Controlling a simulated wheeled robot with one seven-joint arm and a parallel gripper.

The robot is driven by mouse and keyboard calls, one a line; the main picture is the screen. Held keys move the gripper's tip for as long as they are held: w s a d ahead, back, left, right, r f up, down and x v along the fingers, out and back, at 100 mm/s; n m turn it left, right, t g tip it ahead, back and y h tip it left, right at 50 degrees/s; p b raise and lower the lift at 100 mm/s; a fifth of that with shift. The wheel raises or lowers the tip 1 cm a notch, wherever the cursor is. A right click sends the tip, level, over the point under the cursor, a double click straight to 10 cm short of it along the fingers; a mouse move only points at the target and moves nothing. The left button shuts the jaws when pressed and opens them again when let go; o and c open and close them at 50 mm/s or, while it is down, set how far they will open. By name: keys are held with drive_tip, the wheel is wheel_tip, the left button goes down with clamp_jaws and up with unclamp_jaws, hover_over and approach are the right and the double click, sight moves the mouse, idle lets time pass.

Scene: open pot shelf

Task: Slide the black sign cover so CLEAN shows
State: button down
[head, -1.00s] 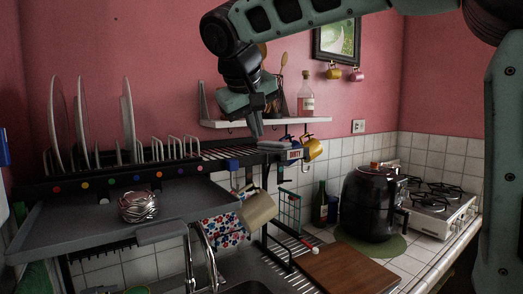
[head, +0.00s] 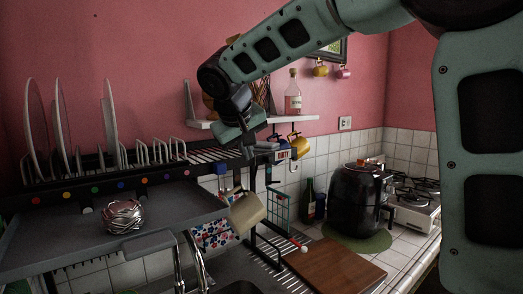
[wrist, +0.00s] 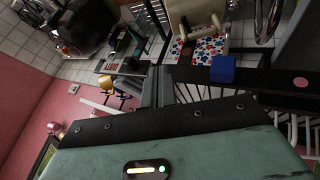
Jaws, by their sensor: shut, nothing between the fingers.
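The sign (head: 283,155) is at the right end of the black rack rail, and its face reads DIRTY in red. It also shows in the wrist view (wrist: 112,66), beside the fingers. The black cover is hard to separate from the dark rail left of the lettering; its edges are not clear. My gripper (head: 248,155) is shut and empty, pointing down at the rail just left of the sign. In the wrist view my fingers (wrist: 157,86) lie between the sign and a blue square. I cannot tell whether they touch the cover.
A cream mug (head: 247,212) hangs below. A yellow mug (head: 296,145) hangs behind the sign. Plates (head: 60,120) stand at left; a black air fryer (head: 360,200) stands at right.

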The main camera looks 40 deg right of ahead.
sight(283, 151)
drive_tip(key=shift+w+d+f+p, duration=0.2)
drive_tip(key=shift+d+f+p, duration=0.2)
drive_tip(key=shift+d, duration=0.45)
drive_tip(key=shift+w+d+f+p, duration=0.25)
drive_tip(key=shift+d+p, duration=0.25)
drive_tip(key=shift+d, duration=0.4)
drive_tip(key=shift+w+d+f+p, duration=0.15)
drive_tip(key=shift+d+f+p, duration=0.3)
drive_tip(key=shift+d, duration=0.4)
drive_tip(key=d+b, duration=0.1)
drive_tip(key=d, duration=0.6)
drive_tip(key=shift+w+d, duration=0.1)
drive_tip(key=shift+d, duration=0.1)
